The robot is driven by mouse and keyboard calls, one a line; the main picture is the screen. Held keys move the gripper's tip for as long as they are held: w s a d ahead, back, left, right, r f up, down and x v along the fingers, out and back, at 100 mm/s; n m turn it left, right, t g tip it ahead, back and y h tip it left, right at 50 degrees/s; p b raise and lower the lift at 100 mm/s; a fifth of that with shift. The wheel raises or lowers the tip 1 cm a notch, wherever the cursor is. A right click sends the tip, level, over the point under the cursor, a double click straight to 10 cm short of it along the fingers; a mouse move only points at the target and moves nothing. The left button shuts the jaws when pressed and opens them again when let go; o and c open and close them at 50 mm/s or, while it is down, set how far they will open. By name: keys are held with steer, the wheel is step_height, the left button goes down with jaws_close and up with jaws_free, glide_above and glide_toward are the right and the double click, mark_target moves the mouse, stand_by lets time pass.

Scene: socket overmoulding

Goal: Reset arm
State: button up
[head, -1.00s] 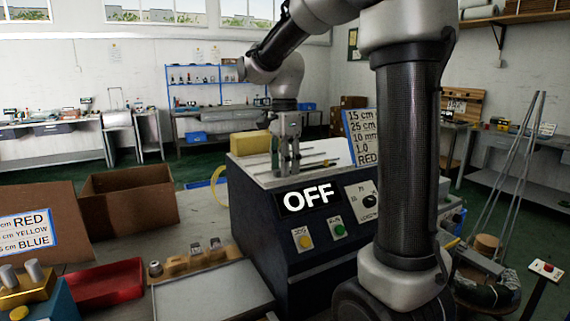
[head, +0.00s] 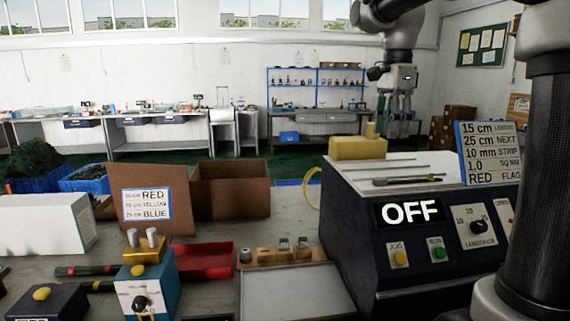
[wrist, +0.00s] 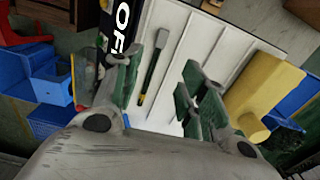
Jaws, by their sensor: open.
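My gripper (head: 394,108) hangs from my raised arm above the dark machine with the OFF display (head: 410,212), at the right in the head view. In the wrist view my gripper (wrist: 155,85) has its fingers spread apart with nothing between them. Below it lies the machine's white top (wrist: 190,55), with a dark, slim tool (wrist: 153,65) on it. That tool also shows in the head view (head: 408,180). The fingers are clear of the machine's top.
A yellow block (head: 357,149) stands at the machine's back left. A sign (head: 489,153) stands on its right. A wooden holder (head: 282,256), a red tray (head: 205,262), a blue device (head: 148,287) and cardboard boxes (head: 232,195) occupy the bench at left.

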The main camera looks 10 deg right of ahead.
step_height(320, 180, down, 4)
steer(key=n, duration=0.7)
steer(key=shift+w+t, duration=0.1)
steer(key=shift+t, duration=0.2)
steer(key=s+f+n, duration=0.2)
steer(key=shift+s+n, duration=0.15)
steer(key=shift+n, duration=0.25)
steer(key=s+f+n+t, duration=0.1)
steer(key=s+f+n, duration=0.2)
steer(key=s, duration=0.6)
steer(key=s+d+f+n+t, duration=0.1)
steer(key=s+f+n, duration=0.3)
steer(key=s, duration=0.6)
steer(key=shift+s+d+n+t, duration=0.15)
steer(key=shift+s+n+t, duration=0.2)
steer(key=shift+t, duration=0.45)
